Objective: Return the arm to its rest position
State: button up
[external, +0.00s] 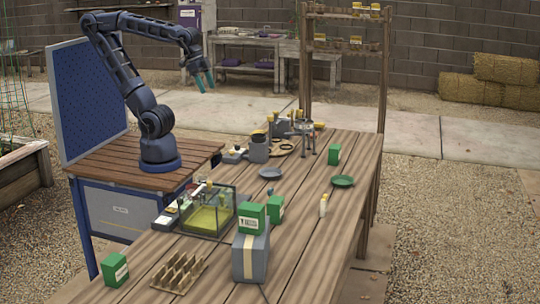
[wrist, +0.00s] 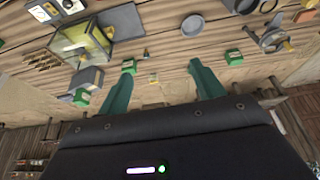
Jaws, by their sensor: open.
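My arm stands on the wooden-topped blue cart at the left of the external view, raised and bent over to the right. My gripper (external: 205,83) hangs high in the air, tilted downward, clear of the long wooden table (external: 300,245). In the wrist view the two green fingers of my gripper (wrist: 160,70) are spread apart. Nothing is between them; the table and its objects show well beyond them.
Green boxes (external: 115,270) stand on the table, one on a grey block (external: 250,258). A glass tank (external: 208,212), a slotted wooden rack (external: 179,272), a grey plate (external: 270,173) and a green dish (external: 343,181) are there too. A blue pegboard (external: 88,100) stands behind my arm.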

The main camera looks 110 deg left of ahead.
jog(key=shift+s+a+f, duration=0.2)
jog(key=shift+s+f, duration=0.1)
jog(key=shift+s, duration=0.2)
jog(key=shift+s+a+f, duration=0.15)
jog(key=shift+s+f, duration=0.15)
jog(key=shift+s, duration=0.15)
